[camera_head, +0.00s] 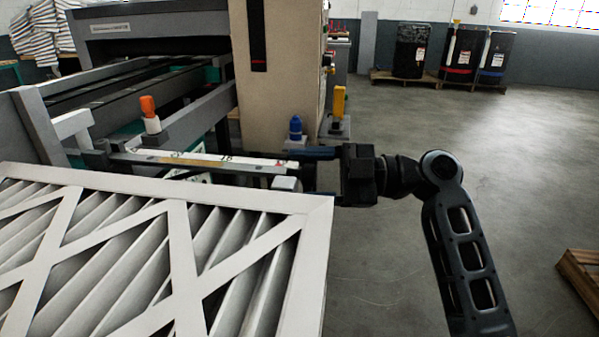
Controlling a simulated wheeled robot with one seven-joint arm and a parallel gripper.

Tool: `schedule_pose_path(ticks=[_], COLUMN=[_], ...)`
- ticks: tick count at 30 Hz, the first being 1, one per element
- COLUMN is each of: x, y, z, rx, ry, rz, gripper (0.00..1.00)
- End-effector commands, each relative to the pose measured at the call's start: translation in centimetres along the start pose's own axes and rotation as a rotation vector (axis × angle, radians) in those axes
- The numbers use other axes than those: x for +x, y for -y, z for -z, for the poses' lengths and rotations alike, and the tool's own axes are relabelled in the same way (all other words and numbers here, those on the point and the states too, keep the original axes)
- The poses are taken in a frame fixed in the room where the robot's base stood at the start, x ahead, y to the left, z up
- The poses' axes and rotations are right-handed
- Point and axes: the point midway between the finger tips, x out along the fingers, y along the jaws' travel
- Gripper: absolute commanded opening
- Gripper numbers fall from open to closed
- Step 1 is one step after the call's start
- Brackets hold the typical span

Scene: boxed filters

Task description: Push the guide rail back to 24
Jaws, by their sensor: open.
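A long grey and dark bar (190,163), which looks like the guide rail, runs across the machine's front behind the boxed filter. A pale scale strip (225,159) lies along it; a figure like 16 shows, but I cannot read a 24. A small red mark (280,163) sits near the strip's right end. An orange-topped post (148,112) stands at the left part of the bar. My gripper (308,172) is open at the right end of the bar, its fingers pointing left. Whether a finger touches the bar I cannot tell.
A large white-framed pleated filter (318,240) fills the lower left, close in front of the bar. A beige machine column (285,60) rises behind. A blue knob (295,128) and a yellow handle (339,100) stand near my gripper.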

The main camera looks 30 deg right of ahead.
Motion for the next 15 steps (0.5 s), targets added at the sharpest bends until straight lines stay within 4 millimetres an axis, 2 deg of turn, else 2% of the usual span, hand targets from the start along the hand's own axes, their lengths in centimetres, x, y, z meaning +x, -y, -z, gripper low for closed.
schedule_pose_path(ticks=[4,12,15], x=[0.88,1.02,1.01], y=[-0.01,0.00,0.00], z=[0.02,0.00,0.00], rx=[0.000,0.000,0.000], ry=[0.000,0.000,0.000], rz=[0.000,-0.001,-0.001], gripper=[0.63,0.63,0.54])
